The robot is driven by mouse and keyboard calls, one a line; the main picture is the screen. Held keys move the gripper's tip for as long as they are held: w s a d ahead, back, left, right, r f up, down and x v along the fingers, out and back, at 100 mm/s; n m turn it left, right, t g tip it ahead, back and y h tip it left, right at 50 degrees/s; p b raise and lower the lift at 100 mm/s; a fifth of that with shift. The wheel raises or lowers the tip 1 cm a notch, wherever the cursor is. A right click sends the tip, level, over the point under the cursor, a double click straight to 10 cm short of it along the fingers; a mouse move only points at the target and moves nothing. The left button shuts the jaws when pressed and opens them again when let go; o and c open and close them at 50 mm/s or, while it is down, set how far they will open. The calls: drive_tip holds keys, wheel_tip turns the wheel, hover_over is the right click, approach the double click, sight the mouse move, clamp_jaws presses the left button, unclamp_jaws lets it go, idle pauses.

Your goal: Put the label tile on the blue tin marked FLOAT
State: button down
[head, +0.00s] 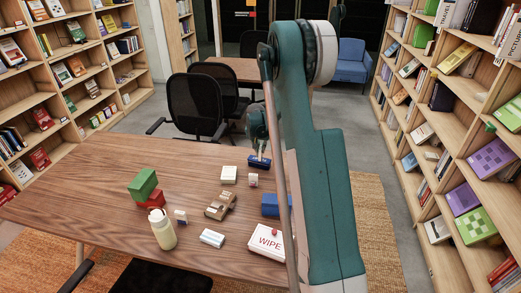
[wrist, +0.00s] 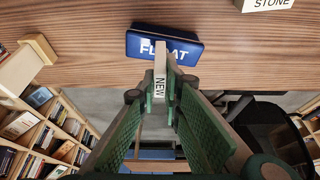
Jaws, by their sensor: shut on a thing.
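The blue tin marked FLOAT (wrist: 137,44) lies at the top middle of the wrist view. In the head view the blue tin (head: 256,162) is on the table's far right part, just below my gripper (head: 260,146). My gripper (wrist: 164,92) is shut on a pale label tile (wrist: 160,66) that reads NEW. The tile stands on edge between the fingertips and overlaps the tin's lettering in the wrist view. I cannot tell whether the tile touches the tin. In the head view the tile is too small to make out.
A box marked STONE (wrist: 268,4) is near the tin. On the wooden table (head: 75,190) are green and red boxes (head: 143,184), a bottle (head: 163,232), a brown object (head: 220,206), another blue box (head: 269,206) and a WIPE box (head: 266,244). The table's left part is clear.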

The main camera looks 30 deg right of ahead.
drive_tip(key=shift+f, duration=0.15)
drive_tip(key=c, duration=2.5)
unclamp_jaws()
drive_tip(key=shift+r, duration=0.2)
drive_tip(key=p+v, duration=0.1)
drive_tip(key=v, duration=1.1)
drive_tip(key=shift+a, duration=0.1)
